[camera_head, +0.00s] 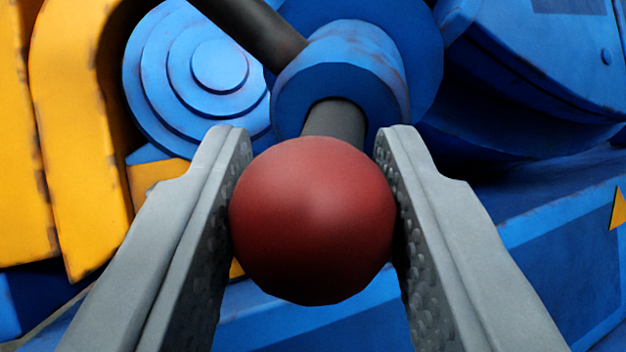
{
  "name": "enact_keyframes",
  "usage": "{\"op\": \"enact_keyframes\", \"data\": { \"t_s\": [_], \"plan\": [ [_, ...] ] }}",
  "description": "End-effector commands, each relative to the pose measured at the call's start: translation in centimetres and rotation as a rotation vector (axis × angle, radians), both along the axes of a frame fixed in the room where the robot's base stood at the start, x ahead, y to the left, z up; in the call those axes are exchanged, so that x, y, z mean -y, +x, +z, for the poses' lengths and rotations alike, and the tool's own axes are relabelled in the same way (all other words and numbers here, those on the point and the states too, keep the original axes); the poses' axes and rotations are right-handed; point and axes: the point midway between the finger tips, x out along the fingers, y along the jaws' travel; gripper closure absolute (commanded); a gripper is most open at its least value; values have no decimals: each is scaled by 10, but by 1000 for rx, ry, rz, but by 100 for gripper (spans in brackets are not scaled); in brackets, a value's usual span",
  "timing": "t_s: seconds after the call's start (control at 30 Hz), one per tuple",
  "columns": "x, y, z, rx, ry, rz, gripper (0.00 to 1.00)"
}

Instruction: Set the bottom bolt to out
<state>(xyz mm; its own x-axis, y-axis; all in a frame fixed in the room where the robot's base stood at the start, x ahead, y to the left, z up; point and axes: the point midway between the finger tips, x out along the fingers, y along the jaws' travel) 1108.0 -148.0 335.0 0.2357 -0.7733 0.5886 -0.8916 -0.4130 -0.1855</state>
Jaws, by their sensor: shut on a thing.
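A red ball knob (312,220) sits at the middle of the view, on the near end of a dark rod (338,119). The rod comes out of a round blue hub (345,70) behind it. My gripper (313,190) is shut on the red knob, with one grey finger against its left side and one against its right. The knob hides most of the rod. I cannot tell from this view whether this is the bottom bolt, or whether it is in or out.
A dark bar (250,28) runs from the top left into the hub. Yellow guards (80,140) stand close on the left, beside a stepped blue disc (219,66). A blue drum-like body (540,60) and a blue base beam (565,255) fill the right.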

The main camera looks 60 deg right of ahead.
Motion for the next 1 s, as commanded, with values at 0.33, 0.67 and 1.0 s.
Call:
{"op": "enact_keyframes", "data": {
  "t_s": [0.33,0.67,1.0],
  "plan": [
    [0,1,-1,1,-1,-1,100],
    [0,1,0,1,-1,-1,45],
    [-13,-3,-11,0,-1,0,45]
  ]
}}
